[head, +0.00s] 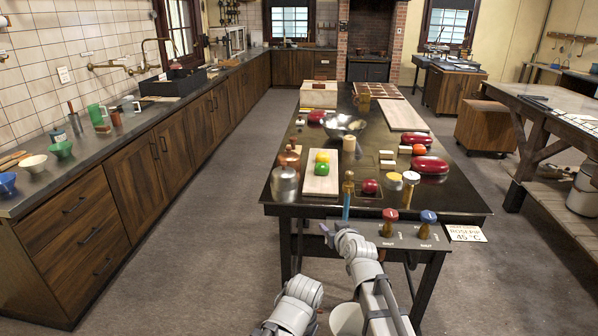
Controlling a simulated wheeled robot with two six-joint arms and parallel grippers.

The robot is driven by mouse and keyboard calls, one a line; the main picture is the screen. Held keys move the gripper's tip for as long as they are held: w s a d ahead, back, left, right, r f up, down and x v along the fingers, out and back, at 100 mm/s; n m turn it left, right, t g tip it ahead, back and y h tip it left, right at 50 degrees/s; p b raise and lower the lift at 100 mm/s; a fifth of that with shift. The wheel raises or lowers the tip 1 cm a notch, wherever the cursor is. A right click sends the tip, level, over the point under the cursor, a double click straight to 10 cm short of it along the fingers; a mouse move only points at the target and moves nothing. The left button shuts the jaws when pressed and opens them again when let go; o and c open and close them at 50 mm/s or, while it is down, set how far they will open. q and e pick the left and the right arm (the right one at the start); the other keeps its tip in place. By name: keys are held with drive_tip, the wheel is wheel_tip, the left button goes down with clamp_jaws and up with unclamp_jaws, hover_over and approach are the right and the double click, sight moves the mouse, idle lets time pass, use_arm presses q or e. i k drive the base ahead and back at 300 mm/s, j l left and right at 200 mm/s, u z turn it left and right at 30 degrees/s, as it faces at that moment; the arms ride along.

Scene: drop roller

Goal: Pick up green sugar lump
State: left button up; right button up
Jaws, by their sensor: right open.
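The green sugar lump (321,169) sits on a pale board (319,186) on the dark table, just in front of a yellow lump (322,156). My right gripper (328,235) is at the table's near edge, below and in front of the board, well apart from the green lump. It is small in the head view and open, with nothing seen between its fingers. Part of my left arm shows at the bottom of the head view; its gripper is not in view.
A kettle-like metal pot (285,184) stands left of the board. A tall brass and blue bottle-like item (347,194) and a dark red ball (370,186) stand to its right. A panel with red (390,215) and blue (428,217) knobs is at the near edge.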

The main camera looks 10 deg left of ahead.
sight(320, 169)
drive_tip(key=i+j+z, duration=0.25)
drive_tip(key=j, duration=0.35)
drive_tip(key=i+j+z, duration=0.1)
drive_tip(key=i+j, duration=0.15)
drive_tip(key=i+j+z, duration=0.15)
drive_tip(key=j, duration=0.25)
drive_tip(key=i+j+z, duration=0.1)
drive_tip(key=j, duration=0.25)
